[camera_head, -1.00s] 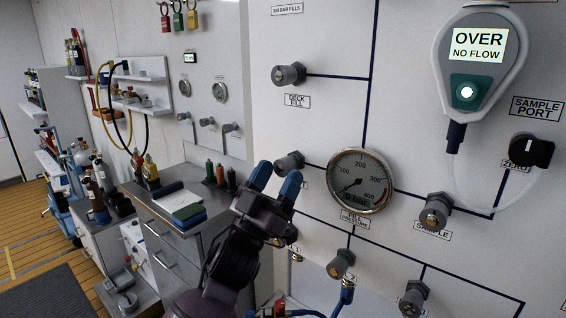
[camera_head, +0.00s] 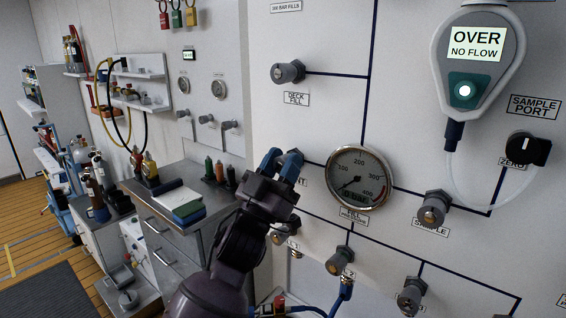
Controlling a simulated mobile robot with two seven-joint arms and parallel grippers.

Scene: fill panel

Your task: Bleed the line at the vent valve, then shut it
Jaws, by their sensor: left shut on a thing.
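My left gripper (camera_head: 282,164) is shut, its blue-tipped fingers around the vent valve's knob (camera_head: 295,157) on the white panel. The fingers and hand hide most of this knob and of its label (camera_head: 302,182), of which only the end shows. The round fill pressure gauge (camera_head: 360,178) is just to the right; its needle is too small to read surely. My right gripper is not in view.
The deck fill knob (camera_head: 288,72) is above, the sample knob (camera_head: 434,208) to the right, and more knobs (camera_head: 340,262) below. A handheld analyser (camera_head: 478,65) reads "OVER NO FLOW". A steel bench (camera_head: 165,200) stands left.

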